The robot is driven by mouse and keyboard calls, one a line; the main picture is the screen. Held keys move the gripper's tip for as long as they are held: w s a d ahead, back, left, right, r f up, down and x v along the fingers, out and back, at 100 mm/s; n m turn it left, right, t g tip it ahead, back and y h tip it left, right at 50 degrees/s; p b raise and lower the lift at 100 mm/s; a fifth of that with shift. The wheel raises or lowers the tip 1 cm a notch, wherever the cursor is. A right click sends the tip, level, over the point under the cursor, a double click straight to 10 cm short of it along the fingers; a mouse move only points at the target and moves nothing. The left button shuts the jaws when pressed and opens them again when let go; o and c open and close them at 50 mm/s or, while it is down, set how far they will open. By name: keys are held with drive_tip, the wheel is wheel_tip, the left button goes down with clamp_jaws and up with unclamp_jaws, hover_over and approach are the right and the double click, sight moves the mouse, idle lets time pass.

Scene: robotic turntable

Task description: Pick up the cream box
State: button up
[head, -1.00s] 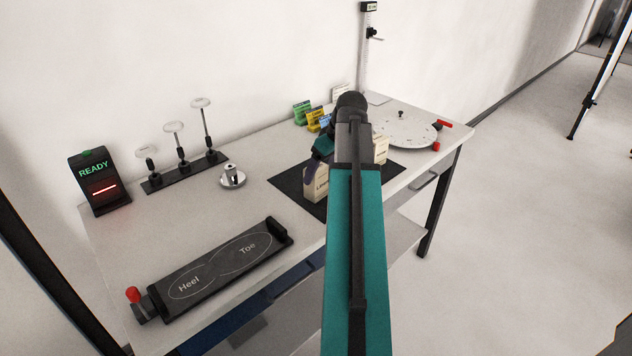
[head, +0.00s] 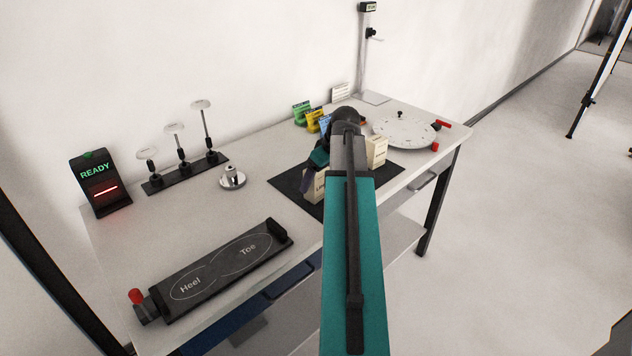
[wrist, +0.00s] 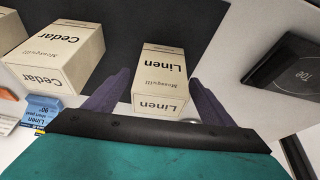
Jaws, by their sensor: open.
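The box marked Linen (wrist: 160,82) lies between the fingers of my open gripper (wrist: 158,74) in the wrist view, with a finger to each side. I cannot tell if either finger touches it. The box marked Cedar (wrist: 62,50) stands to its left in the wrist view. In the head view the Linen box (head: 314,189) is partly hidden by my arm and gripper (head: 309,178), and the Cedar box (head: 377,150) shows right of my arm.
The dark mat (head: 290,182) lies on the white table. A round turntable (head: 403,131) is at the right end. Small coloured cards (head: 302,113) stand at the back. A Heel/Toe board (head: 220,270), a metal knob (head: 232,178) and a READY sign (head: 97,180) are to the left.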

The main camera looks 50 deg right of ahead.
drive_tip(key=shift+w+f, duration=0.25)
drive_tip(key=shift+f, duration=0.45)
drive_tip(key=shift+c, duration=0.6)
drive_tip(key=c, duration=1.2)
drive_tip(key=shift+o, duration=0.2)
drive_tip(key=shift+r, duration=0.1)
